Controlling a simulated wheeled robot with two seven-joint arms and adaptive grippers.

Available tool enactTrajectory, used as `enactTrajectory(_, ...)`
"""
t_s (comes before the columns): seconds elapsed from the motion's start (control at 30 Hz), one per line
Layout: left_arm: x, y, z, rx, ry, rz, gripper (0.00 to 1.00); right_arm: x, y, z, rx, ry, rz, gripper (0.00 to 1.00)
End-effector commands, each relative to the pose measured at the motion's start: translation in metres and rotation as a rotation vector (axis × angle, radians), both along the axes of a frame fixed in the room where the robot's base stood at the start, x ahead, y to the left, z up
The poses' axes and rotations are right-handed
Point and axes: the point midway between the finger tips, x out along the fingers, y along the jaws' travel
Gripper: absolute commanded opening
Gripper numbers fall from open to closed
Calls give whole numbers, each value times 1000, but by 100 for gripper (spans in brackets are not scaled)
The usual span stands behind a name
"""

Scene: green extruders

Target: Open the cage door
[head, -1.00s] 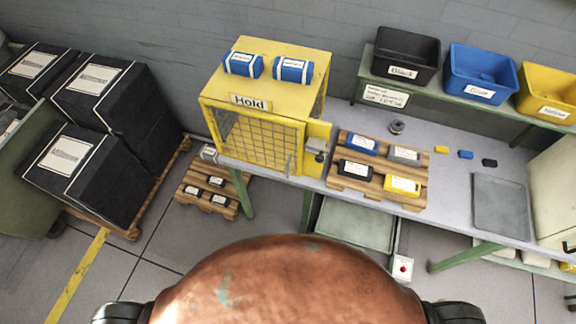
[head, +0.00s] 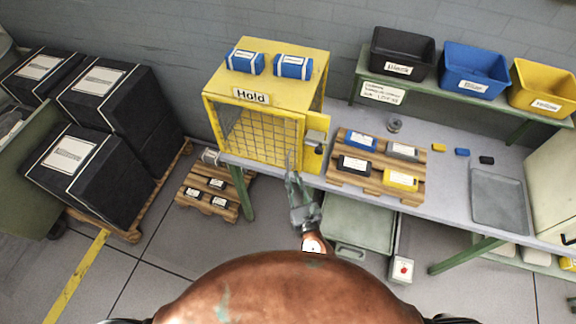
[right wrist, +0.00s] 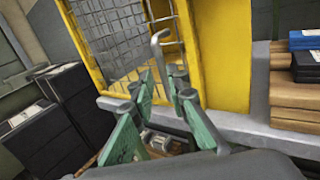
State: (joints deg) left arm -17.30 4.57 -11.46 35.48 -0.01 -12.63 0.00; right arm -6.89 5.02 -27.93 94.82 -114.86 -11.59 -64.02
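The yellow cage (head: 222,92), labelled "Hold", stands on the grey table's left end. Its mesh door (head: 255,140) faces me and looks closed. The door also shows in the right wrist view (right wrist: 108,35), with a grey hooked handle (right wrist: 157,62) near its right edge. My right gripper (head: 291,176) is in front of the door's lower right part. In the right wrist view its green fingers (right wrist: 160,82) are apart. The handle's lower end appears between the fingertips; contact cannot be told. My left gripper is not in view.
The table edge is just below the door.

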Motion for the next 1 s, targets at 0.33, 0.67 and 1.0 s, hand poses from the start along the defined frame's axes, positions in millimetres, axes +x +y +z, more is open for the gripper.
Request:
enactTrajectory(0.33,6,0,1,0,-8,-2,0,51,14,0,4,3,0,15)
enactTrajectory(0.67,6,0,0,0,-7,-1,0,68,18,-1,6,5,-2,15)
enactTrajectory(1.0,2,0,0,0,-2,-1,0,68,18,-1,6,5,-2,2)
